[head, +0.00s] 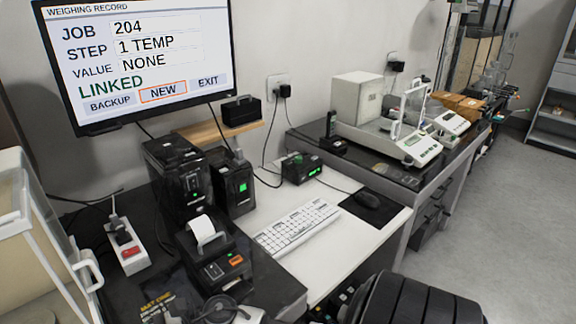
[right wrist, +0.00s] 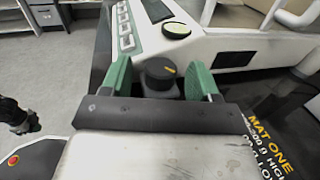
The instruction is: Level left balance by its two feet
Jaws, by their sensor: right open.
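Gaps show between the knob and both fingers. The white balance body (right wrist: 225,47) is just beyond, with a row of keys, a dark display (right wrist: 157,10) and a round yellow-green bubble level (right wrist: 176,30). I cannot tell where its bubble lies. A clear-sided white case (head: 40,240) is cut off at the head view's left edge. My left gripper is not seen. The other foot is not identifiable.
A black mat (right wrist: 268,128) lettered MAT ONE lies right of the knob. In the head view, a printer (head: 215,265), power strip (head: 128,248) and keyboard (head: 297,226) crowd the near benches. The monitor (head: 140,55) reads LINKED. Another balance (head: 405,140) stands farther right.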

